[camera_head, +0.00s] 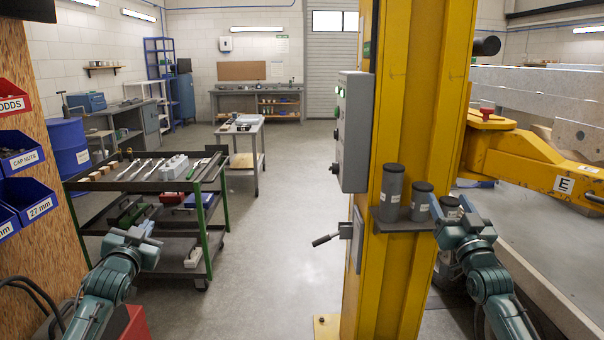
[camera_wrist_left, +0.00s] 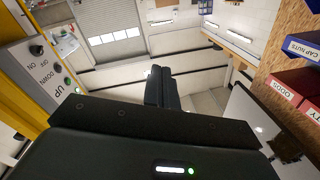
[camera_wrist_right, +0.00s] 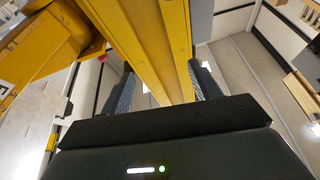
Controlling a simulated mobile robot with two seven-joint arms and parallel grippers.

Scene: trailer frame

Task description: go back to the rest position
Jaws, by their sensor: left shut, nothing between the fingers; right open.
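My left gripper (camera_head: 148,230) is at the lower left of the head view, in front of the tool cart. In the left wrist view its two black fingers (camera_wrist_left: 161,87) are together with nothing between them. My right gripper (camera_head: 451,208) is at the right of the head view, close to the small shelf on the yellow column. In the right wrist view its fingers (camera_wrist_right: 166,88) stand wide apart, with the yellow column (camera_wrist_right: 150,45) showing behind the gap. I cannot tell whether the right fingers touch anything.
A shelf (camera_head: 400,226) on the yellow column (camera_head: 405,110) holds dark grey canisters (camera_head: 391,192). A control box (camera_head: 353,130) and a lever (camera_head: 326,239) stick out leftward. The tool cart (camera_head: 215,225) stands left, beside blue bins (camera_head: 28,200). The middle floor (camera_head: 270,250) is clear.

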